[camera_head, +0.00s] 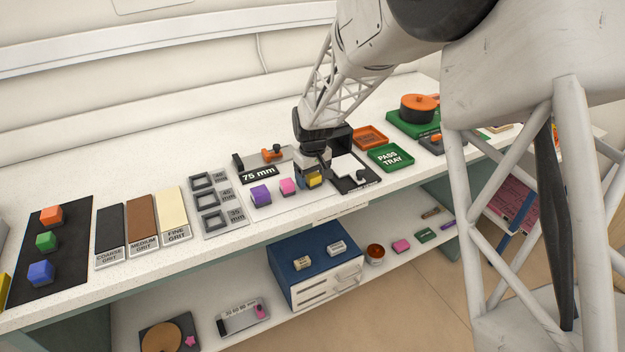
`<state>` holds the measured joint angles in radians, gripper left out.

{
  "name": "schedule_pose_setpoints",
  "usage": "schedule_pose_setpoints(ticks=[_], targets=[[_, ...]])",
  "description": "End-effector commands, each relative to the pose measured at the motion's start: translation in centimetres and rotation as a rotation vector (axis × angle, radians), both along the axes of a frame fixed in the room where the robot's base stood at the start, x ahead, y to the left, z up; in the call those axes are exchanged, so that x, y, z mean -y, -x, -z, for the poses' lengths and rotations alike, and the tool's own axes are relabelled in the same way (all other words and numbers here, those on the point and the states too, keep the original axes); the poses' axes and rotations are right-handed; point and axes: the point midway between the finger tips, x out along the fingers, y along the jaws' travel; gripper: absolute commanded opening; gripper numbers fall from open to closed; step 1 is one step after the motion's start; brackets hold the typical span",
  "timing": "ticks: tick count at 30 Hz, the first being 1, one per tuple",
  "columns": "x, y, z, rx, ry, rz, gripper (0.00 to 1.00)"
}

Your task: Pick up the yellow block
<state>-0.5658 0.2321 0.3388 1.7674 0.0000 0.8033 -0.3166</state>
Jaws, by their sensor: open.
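The yellow block (315,181) sits on a white sheet on the bench, to the right of a pink block (288,186) and a purple block (261,195). My gripper (313,177) points down at the yellow block. Its dark fingers are open and overlap the block in this view, with one finger in front of it. I cannot tell whether the fingers touch the block. The gripper hides the block's upper part and left side.
A 75 mm gauge (258,173) stands behind the blocks. A black plate (356,184), green pass tray (390,158) and orange tray (370,137) lie to the right. Grit slabs (141,223) and a black mat (22,259) with several blocks lie left. The bench's front edge is close.

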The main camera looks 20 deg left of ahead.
Motion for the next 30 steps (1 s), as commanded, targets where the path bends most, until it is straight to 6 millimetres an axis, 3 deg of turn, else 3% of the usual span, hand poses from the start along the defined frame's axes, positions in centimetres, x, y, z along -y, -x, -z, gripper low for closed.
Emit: schedule_pose_setpoints(ticks=[14, 26, 30], targets=[[0.0, 0.0, -0.01, 0.0, 0.0, 0.0, 0.72], [0.0, 0.0, -0.01, 0.0, 0.0, 0.0, 0.15], [-0.01, -0.01, -0.03, 0.0, 0.0, 0.0, 0.14]])
